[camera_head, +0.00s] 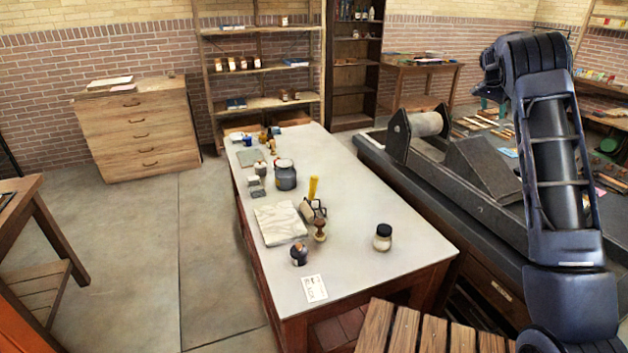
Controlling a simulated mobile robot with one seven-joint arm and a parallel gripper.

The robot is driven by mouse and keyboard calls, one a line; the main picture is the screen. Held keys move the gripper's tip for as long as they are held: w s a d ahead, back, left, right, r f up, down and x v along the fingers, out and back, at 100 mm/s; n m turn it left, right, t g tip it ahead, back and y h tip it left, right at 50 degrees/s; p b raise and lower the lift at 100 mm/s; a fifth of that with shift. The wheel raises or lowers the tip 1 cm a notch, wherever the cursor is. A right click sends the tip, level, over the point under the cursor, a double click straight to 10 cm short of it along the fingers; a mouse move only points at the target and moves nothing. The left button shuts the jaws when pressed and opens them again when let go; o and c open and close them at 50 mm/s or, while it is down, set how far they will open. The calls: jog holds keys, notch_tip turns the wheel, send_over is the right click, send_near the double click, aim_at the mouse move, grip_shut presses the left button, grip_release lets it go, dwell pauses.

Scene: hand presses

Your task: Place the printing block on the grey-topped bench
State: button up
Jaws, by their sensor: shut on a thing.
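The grey-topped bench (345,265) stands in the middle of the view, its long pale top running away from me. Its front right part, around a black-lidded jar (382,238), is mostly bare. My arm rises along the right side and bends at the top right. My gripper cannot be made out in this view, nor can anything it may hold. I cannot identify the printing block among the things in sight. A pale veined slab (280,223) lies flat on the bench at its left edge.
The bench also bears a yellow-handled tool (313,188), a wooden-handled stamp (320,230), a dark jar (299,256), a white card (314,288) and a grey can (285,175). A big press (450,190) stands close at right.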

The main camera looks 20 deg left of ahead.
jog(key=s+a+r, duration=0.1)
jog(key=s+a, duration=0.1)
jog(key=a, duration=1.1)
jog(key=s+a+r, duration=0.1)
jog(key=s+a, duration=0.1)
jog(key=a, duration=1.1)
jog(key=m+g, duration=0.7)
jog(key=m, duration=1.1)
send_over(321, 198)
notch_tip(321, 198, down, 18)
jog(key=shift+t, duration=0.3)
jog(key=f, duration=1.3)
jog(key=w+a+f, duration=0.1)
jog(key=f, duration=0.5)
jog(key=shift+f, duration=0.45)
